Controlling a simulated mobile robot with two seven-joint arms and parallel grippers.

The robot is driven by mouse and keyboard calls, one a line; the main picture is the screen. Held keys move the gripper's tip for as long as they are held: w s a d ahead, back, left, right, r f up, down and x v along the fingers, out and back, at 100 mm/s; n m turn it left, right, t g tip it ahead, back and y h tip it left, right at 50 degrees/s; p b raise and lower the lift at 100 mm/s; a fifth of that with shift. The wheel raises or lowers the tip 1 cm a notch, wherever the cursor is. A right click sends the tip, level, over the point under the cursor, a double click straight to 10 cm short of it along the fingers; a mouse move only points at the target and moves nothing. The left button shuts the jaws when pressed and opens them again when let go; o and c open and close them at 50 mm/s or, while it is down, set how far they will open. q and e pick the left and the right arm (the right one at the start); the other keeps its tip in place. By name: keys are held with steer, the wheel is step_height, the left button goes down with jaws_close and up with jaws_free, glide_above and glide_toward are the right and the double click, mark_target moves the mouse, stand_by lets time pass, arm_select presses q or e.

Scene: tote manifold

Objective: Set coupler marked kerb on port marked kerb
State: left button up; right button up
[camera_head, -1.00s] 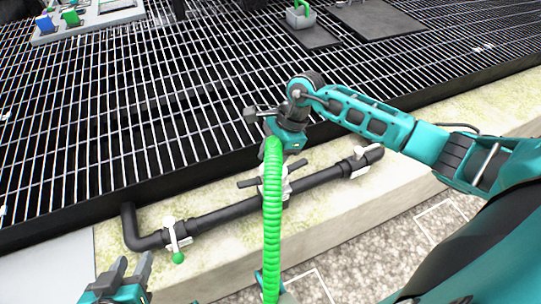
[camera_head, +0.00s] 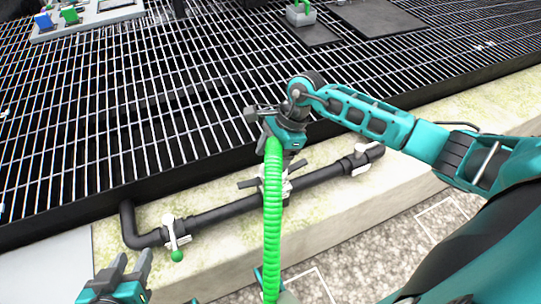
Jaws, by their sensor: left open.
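A green ribbed hose (camera_head: 272,225) rises from the bottom of the view to my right gripper (camera_head: 262,122). The coupler at its upper end is largely hidden by the gripper and hose, and I cannot make out its marking. I cannot tell whether the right jaws are shut on it. Behind the hose, a fitting with dark handles (camera_head: 283,184) sits midway along a black pipe (camera_head: 225,213) on the pale ledge. It may be a port; no marking is readable. My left gripper (camera_head: 128,268) is open and empty at the bottom left, apart from the pipe.
Dark grating (camera_head: 100,110) lies beyond the ledge (camera_head: 335,214). A tray of coloured parts (camera_head: 95,22) and a grey-green block (camera_head: 301,14) stand farther back.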

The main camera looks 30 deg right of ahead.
arm_select(q)
steer(key=shift+f, duration=0.1)
steer(key=r+p, duration=0.1)
steer(key=a+p, duration=0.1)
steer(key=p, duration=0.1)
steer(key=shift+s+r, duration=0.15)
steer(key=shift+r, duration=0.2)
arm_select(e)
steer(key=v, duration=1.3)
steer(key=shift+a, duration=0.15)
